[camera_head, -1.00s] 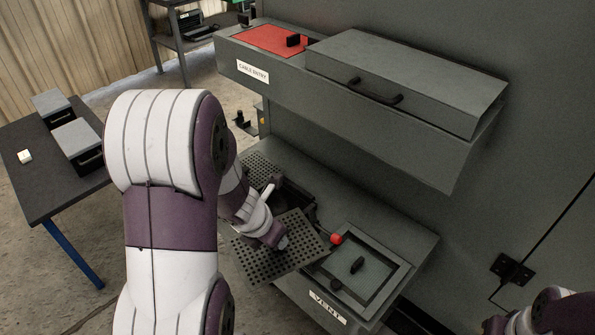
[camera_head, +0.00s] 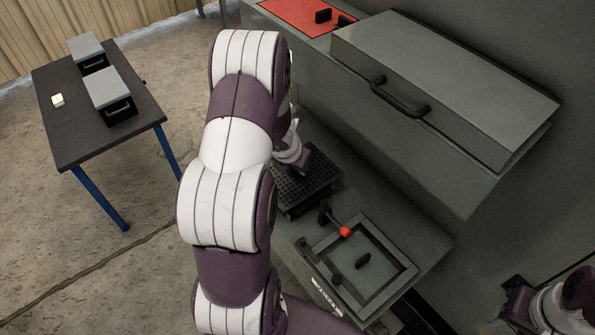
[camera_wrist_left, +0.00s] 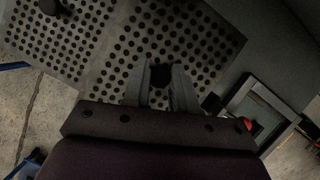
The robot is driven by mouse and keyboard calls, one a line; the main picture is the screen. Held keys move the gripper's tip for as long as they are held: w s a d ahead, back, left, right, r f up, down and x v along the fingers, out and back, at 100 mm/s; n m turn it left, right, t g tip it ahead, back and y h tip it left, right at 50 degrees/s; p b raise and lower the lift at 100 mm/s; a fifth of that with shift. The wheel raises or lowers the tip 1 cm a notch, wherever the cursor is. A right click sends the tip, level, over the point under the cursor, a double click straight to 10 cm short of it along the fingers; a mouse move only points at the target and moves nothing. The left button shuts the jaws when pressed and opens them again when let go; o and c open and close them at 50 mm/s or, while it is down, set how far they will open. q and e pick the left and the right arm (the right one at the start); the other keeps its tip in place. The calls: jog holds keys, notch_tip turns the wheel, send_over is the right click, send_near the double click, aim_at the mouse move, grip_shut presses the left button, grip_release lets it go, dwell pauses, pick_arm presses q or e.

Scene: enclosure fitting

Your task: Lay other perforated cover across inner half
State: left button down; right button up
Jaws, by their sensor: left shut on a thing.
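My left gripper (camera_head: 303,163) is shut on the dark knob of a perforated cover (camera_head: 312,182). In the left wrist view the fingers (camera_wrist_left: 163,78) close around that knob, and the held cover (camera_wrist_left: 205,40) lies beneath them. The other perforated cover (camera_wrist_left: 50,40), with a dark knob (camera_wrist_left: 50,6), lies side by side with it. The held cover is over the lower shelf's opening, roughly lined up with it. I cannot tell whether it rests or hovers slightly. My arm hides most of the other cover in the head view. My right arm shows at the lower right; its gripper is out of view.
Beside the covers is the vent frame (camera_head: 408,272) with a glassy panel and black knob (camera_head: 363,261). A red-ended lever (camera_head: 345,231) stands between them. The upper grey box (camera_head: 450,85) overhangs behind. A side table (camera_head: 65,125) stands at the left.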

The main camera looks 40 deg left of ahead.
pick_arm(q)
jog(key=shift+s+f, duration=0.15)
jog(key=shift+f, duration=0.45)
jog(key=shift+s+f, duration=0.15)
jog(key=shift+f, duration=0.4)
jog(key=shift+w, duration=0.1)
pick_arm(e)
jog(key=shift+s+f, duration=0.25)
jog(key=shift+f, duration=0.4)
pick_arm(q)
jog(key=shift+w+f, duration=0.1)
pick_arm(e)
jog(key=shift+w+f, duration=0.15)
